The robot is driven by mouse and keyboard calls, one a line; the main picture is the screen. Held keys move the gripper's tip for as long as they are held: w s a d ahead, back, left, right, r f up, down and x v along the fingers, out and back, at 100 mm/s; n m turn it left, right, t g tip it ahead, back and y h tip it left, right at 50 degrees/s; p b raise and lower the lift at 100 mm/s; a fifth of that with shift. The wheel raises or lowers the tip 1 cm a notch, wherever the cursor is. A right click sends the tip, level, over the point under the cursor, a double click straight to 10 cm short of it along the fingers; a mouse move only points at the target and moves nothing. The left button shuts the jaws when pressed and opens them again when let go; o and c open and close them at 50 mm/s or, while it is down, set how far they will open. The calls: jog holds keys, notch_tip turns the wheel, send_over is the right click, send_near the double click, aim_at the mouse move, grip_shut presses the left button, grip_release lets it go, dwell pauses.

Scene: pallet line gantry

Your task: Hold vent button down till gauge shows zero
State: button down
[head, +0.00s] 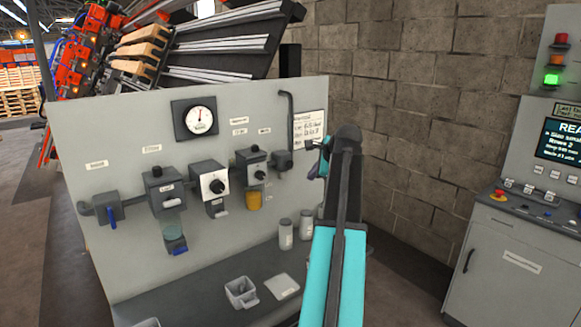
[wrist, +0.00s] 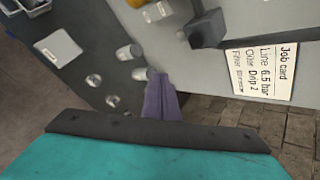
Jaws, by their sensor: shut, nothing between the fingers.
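The round white gauge (head: 200,120) is on a dark square plate high on the grey panel (head: 130,130). Its needle points roughly upward; the scale is too small to read. I cannot tell which part is the vent button. My gripper (head: 318,172) is at the panel's right side, partly hidden by my arm. In the wrist view my purple fingers (wrist: 162,97) are shut and empty, apart from the dark block (wrist: 207,28) on the panel.
A job card (wrist: 262,68) reads "Line 6.5 bar". A control cabinet (head: 510,250) stands right, before a block wall (head: 420,120).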

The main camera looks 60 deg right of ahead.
aim_at(290, 164)
jog(key=w+d+b, duration=0.1)
jog(key=w+d, duration=0.1)
jog(key=w, duration=0.6)
jog(key=shift+w+d, duration=0.15)
jog(key=shift+d, duration=0.25)
jog(key=shift+w+d+p, duration=0.3)
jog(key=shift+w, duration=0.65)
dwell(5.8)
